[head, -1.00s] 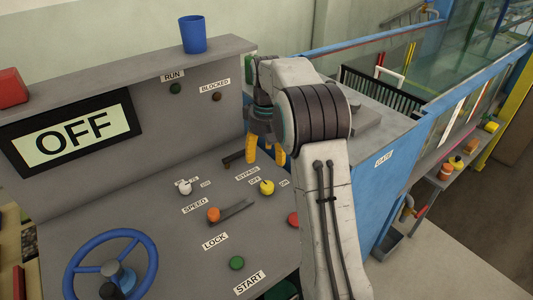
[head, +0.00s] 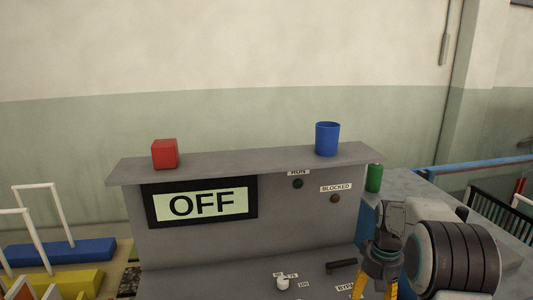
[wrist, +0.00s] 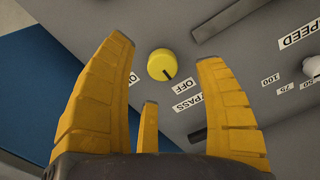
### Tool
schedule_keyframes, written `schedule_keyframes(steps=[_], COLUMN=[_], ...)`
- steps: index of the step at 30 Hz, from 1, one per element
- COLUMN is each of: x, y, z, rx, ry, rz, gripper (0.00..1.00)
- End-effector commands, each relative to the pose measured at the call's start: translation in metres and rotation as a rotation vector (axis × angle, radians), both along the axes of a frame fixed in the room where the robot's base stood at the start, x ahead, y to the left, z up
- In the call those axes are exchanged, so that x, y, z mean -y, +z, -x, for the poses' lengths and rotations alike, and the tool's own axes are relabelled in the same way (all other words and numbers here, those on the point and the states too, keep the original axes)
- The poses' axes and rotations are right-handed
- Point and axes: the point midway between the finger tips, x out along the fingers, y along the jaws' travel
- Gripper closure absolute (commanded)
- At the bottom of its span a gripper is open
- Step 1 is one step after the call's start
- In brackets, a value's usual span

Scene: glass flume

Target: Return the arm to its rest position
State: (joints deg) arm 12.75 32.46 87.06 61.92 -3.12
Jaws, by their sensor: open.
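My arm (head: 455,258) is at the lower right of the head view, bent over the right end of the control desk. My gripper (head: 374,289) points down there with its yellow fingers apart, cut off by the bottom edge. In the wrist view my gripper (wrist: 166,52) shows three spread yellow fingers with nothing between them. A round yellow bypass knob (wrist: 161,64) lies beyond the fingertips, apart from them, its dark mark toward the OFF label.
The grey console (head: 290,234) has a display (head: 201,205) reading OFF. A red block (head: 165,154) and a blue cup (head: 327,139) stand on its top ledge. A green cylinder (head: 374,178) is behind my arm. A blue rail (head: 475,160) runs at the right.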

Motion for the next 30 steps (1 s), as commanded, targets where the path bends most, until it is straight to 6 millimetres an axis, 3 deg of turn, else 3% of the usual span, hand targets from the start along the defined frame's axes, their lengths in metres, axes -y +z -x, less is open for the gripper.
schedule_keyframes(steps=[5, 12, 18, 24, 30], x=[-0.016, -0.047, -0.069, -0.083, -0.091], y=[-0.009, 0.014, 0.031, 0.046, 0.070], z=[0.061, 0.151, 0.215, 0.257, 0.262], rx=[-0.054, -0.043, 0.006, 0.098, 0.242], ry=[-0.027, -0.008, 0.036, 0.082, 0.121], rz=[-0.010, -0.006, 0.002, 0.014, 0.028], gripper=[0.36, 0.36, 0.36, 0.36, 0.36])
